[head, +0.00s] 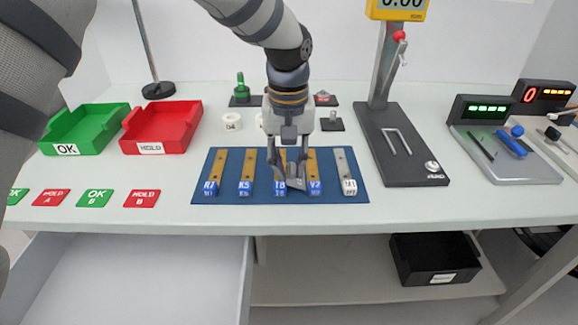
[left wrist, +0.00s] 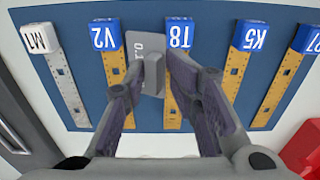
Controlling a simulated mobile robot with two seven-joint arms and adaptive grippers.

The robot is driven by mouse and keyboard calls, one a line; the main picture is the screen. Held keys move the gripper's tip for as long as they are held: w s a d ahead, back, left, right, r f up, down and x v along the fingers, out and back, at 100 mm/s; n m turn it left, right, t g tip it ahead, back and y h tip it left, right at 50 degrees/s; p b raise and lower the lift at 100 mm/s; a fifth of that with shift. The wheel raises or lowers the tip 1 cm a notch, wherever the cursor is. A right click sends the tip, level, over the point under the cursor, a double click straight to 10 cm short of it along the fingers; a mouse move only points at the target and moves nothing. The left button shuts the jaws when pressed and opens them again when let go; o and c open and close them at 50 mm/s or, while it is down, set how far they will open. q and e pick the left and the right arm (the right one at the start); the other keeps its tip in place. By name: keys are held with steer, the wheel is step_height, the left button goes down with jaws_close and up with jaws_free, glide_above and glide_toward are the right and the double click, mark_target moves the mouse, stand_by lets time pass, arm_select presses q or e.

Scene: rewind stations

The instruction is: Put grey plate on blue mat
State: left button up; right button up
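The grey plate (left wrist: 132,42), a small block with a raised grip and partly legible print, is between the fingertips of my left gripper (left wrist: 156,62). The fingers are close against both sides of its grip, and it looks held. In the head view my left gripper (head: 291,182) points down over the middle of the blue mat (head: 207,165), and the plate is mostly hidden behind the fingers. The mat also shows in the left wrist view (left wrist: 208,30). I cannot tell whether the plate touches the mat or the strips. My right gripper is not in view.
Several labelled strips lie on the mat, T8 (left wrist: 178,35) and V2 (left wrist: 105,37) nearest the plate. Green (head: 75,140) and red (head: 160,135) trays stand left. A dark stand (head: 405,150) stands right. Small knobbed blocks stand behind the mat.

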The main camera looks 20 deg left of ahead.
mark_target(289, 169)
arm_select(q)
steer(key=shift+s+f, duration=0.15)
steer(key=shift+f, duration=0.7)
steer(key=shift+d+r, duration=0.1)
steer(key=shift+r, duration=0.2)
step_height(289, 169, up, 12)
steer(key=shift+r+p, duration=0.15)
steer(key=shift+p, duration=0.15)
